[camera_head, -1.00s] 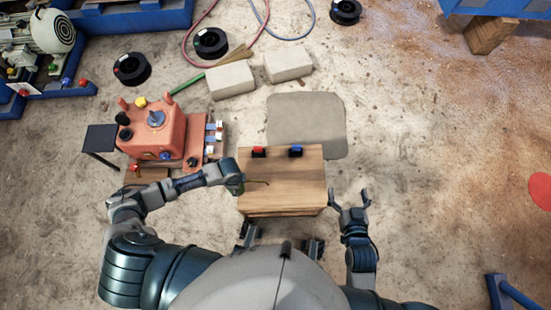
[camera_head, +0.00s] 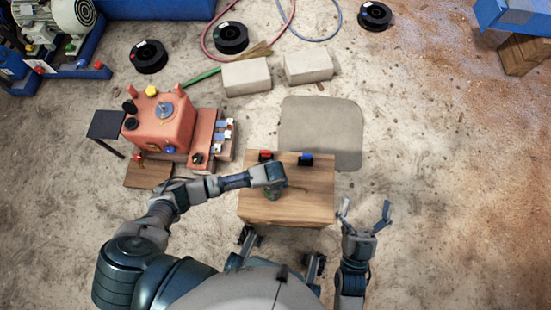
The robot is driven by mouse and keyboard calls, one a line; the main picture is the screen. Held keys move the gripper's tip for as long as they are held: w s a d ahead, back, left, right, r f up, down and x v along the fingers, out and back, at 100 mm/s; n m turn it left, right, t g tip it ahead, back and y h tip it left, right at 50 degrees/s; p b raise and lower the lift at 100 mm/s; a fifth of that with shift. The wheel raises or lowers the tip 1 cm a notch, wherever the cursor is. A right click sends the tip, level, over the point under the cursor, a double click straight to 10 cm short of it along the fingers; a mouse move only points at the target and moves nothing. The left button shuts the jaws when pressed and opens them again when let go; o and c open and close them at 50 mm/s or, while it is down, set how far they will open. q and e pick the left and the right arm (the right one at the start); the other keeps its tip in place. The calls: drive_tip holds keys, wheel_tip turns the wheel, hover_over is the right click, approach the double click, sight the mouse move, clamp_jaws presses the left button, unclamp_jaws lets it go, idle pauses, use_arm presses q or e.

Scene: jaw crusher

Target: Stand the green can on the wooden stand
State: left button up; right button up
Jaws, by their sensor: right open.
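The wooden stand (camera_head: 310,208) is in front of me, a light brown block with a flat top. My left gripper (camera_head: 272,188) is over the left-middle part of its top, seen from above. A small piece of the green can (camera_head: 272,195) shows just below the gripper; the hand hides most of it. The gripper appears shut on the can. I cannot tell whether the can touches the stand's top. My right gripper (camera_head: 366,210) is open and empty, to the right of the stand, with its fingers spread.
A red clip-like part (camera_head: 265,156) and a blue one (camera_head: 305,159) sit at the stand's back edge. An orange machine (camera_head: 162,122) stands at the left. Two pale blocks (camera_head: 246,76) and black spools (camera_head: 149,56) lie farther back.

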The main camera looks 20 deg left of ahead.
idle(0.3)
use_arm(q)
drive_tip(key=o, duration=1.5)
drive_tip(key=shift+a, duration=0.1)
drive_tip(key=shift+c, duration=0.2)
